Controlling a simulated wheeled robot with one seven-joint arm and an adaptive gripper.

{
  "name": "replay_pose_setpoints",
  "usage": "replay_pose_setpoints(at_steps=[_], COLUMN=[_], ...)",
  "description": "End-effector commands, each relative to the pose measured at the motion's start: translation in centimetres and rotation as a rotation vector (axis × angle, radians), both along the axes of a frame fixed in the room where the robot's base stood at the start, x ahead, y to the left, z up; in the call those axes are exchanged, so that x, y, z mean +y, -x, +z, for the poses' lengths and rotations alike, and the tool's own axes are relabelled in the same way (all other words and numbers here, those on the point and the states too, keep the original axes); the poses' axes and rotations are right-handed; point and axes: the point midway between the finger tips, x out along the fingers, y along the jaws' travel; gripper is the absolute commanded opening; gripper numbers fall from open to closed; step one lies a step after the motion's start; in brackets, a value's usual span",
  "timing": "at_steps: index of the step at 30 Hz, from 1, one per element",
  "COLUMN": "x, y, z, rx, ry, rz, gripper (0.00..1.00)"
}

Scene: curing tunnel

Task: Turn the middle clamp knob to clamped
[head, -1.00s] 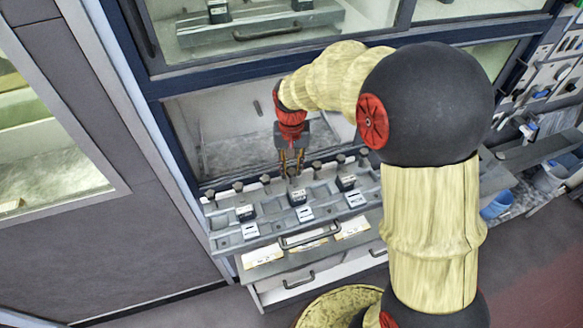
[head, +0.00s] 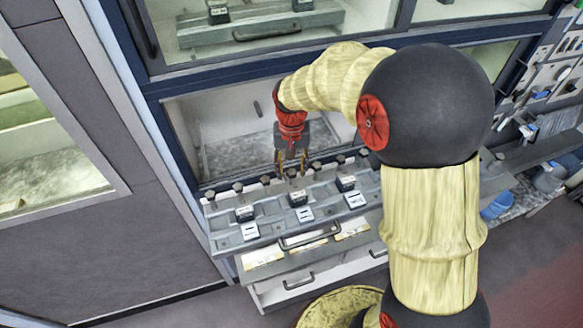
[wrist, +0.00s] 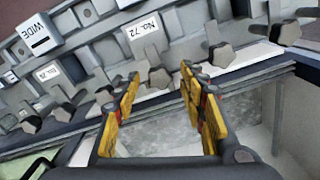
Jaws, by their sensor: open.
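A grey fixture rail (head: 270,215) carries a row of dark clamp knobs along its back edge. A knob near the middle (wrist: 159,76) shows in the wrist view, below a white label reading "No. 72" (wrist: 140,27). My gripper (wrist: 158,84) is open, with one yellow finger on each side of this knob; I cannot tell whether they touch it. In the head view my gripper (head: 291,173) points down at the back edge, behind the middle black block (head: 298,197), and partly hides the knobs there. The knob's clamped or unclamped setting cannot be read.
Neighbouring knobs stand close on both sides, one to the right (wrist: 221,52) and one to the left (wrist: 108,93). Other black blocks sit left (head: 245,213) and right (head: 346,183). A handle (head: 304,241) runs along the front. A recessed window bay (head: 235,125) lies behind.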

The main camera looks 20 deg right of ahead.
Motion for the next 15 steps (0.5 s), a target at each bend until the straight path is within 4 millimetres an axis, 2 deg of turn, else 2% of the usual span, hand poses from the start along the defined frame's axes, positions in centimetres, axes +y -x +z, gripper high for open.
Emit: replay_pose_setpoints(at_steps=[5,8,15], x=[0.0,0.0,0.0], y=[0.0,-0.1,-0.1], z=[0.3,1.3,6.0], rx=[0.0,-0.002,-0.005], ry=[0.0,0.0,0.0], rz=[0.0,0.0,0.0], gripper=[0.41,0.41,0.41])
